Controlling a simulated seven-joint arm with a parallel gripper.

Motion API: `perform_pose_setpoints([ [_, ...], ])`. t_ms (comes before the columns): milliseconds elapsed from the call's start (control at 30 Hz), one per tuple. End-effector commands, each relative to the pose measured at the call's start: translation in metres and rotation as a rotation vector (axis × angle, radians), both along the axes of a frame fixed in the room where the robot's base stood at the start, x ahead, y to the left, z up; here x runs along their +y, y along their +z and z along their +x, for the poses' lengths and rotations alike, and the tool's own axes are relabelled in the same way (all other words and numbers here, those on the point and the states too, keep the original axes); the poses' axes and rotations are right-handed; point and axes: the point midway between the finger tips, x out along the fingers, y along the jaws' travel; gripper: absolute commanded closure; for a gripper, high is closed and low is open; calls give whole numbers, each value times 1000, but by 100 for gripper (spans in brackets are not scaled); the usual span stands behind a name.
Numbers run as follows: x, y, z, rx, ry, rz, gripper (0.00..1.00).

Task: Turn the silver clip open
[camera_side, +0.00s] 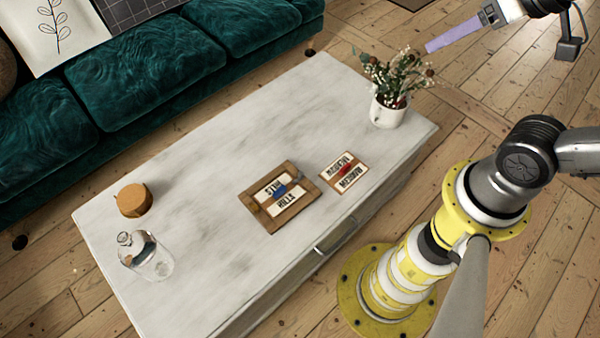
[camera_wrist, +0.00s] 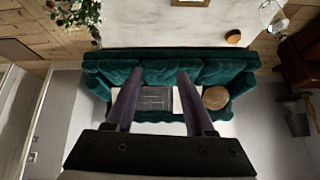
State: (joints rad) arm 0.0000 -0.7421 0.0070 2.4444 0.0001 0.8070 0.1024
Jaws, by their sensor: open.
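A wooden frame (camera_side: 250,198) lies on the pale table, with dark lettering on white and a blue piece (camera_side: 280,190) in its middle. A small yellow piece (camera_side: 254,208) sits near its left corner. In the wrist view only an edge of the frame (camera_wrist: 190,2) shows at the top. My gripper (camera_side: 428,48) is high at the upper right, far from the frame. Its two purple fingers stand apart with nothing between them in the wrist view (camera_wrist: 160,74).
A lettered board (camera_side: 344,173) with a red piece lies right of the frame. A flower pot (camera_side: 388,113) stands at the table's far right corner. A glass bottle (camera_side: 148,258) and an orange-brown round object (camera_side: 133,201) stand at left. A green sofa (camera_side: 150,60) runs behind.

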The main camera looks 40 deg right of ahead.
Motion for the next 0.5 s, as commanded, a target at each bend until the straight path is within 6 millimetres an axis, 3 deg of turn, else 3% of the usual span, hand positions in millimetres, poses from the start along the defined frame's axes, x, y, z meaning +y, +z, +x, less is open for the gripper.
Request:
perform_pose_setpoints([
  [100,1,17,42,-34,-44,38,46],
  [267,6,21,98,-32,-87,80,46],
  [367,10,12,139,-12,-110,103,46],
  [500,19,-16,195,32,-138,131,46],
])
